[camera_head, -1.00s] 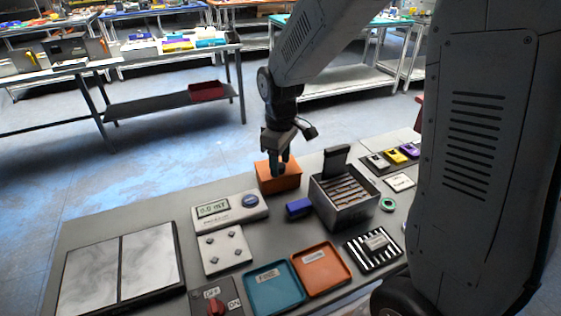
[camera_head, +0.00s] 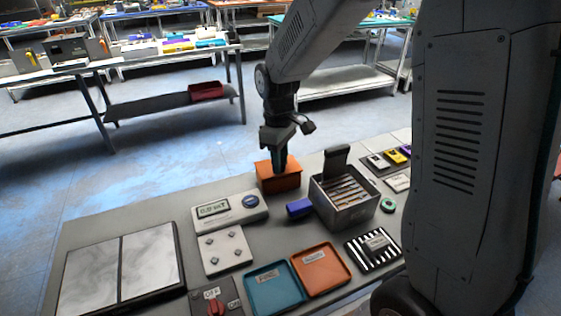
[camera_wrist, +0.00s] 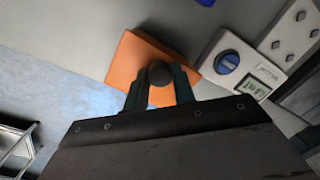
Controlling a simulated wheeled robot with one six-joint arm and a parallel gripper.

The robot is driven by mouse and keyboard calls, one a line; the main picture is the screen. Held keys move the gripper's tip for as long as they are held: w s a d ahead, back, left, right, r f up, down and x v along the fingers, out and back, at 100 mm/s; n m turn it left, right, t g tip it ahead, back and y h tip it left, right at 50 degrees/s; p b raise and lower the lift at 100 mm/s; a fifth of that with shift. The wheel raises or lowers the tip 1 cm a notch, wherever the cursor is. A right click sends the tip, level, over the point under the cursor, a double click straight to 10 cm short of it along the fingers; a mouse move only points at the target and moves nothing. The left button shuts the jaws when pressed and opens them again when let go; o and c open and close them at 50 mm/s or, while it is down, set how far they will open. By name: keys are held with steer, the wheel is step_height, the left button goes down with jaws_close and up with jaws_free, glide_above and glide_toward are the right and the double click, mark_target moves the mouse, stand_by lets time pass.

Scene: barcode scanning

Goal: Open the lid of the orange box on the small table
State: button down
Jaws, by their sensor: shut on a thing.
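The orange box (camera_head: 279,184) stands at the far edge of the small table (camera_head: 130,203). Its flat orange lid shows from above in the wrist view (camera_wrist: 124,63), with a round dark knob (camera_wrist: 160,73) on top. My gripper (camera_head: 280,167) points down at the lid from above. In the wrist view its two dark green fingers (camera_wrist: 160,81) are on either side of the knob and shut on it. The lid appears to rest on the box; I cannot tell whether there is a gap beneath it. The box's inside is hidden.
Teal (camera_head: 275,287) and orange (camera_head: 321,268) trays lie nearer. Open floor lies behind the box.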

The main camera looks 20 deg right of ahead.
steer(key=w+g, duration=0.1)
steer(key=r+g, duration=0.1)
steer(key=g, duration=0.1)
steer(key=w+r+g, duration=0.1)
steer(key=g, duration=0.1)
steer(key=shift+w+d+y, duration=0.15)
steer(key=shift+w+y, duration=0.15)
steer(key=shift+w, duration=0.05)
steer(key=g, duration=0.1)
steer(key=w+g, duration=0.1)
steer(key=shift+w+r+g, duration=0.25)
steer(key=shift+g, duration=0.05)
steer(key=shift+w+d+r+g, duration=0.1)
steer(key=shift+w+g, duration=0.4)
steer(key=shift+g, duration=0.35)
steer(key=shift+w+r+g, duration=0.1)
steer(key=shift+w+g, duration=0.35)
steer(key=shift+g, duration=0.4)
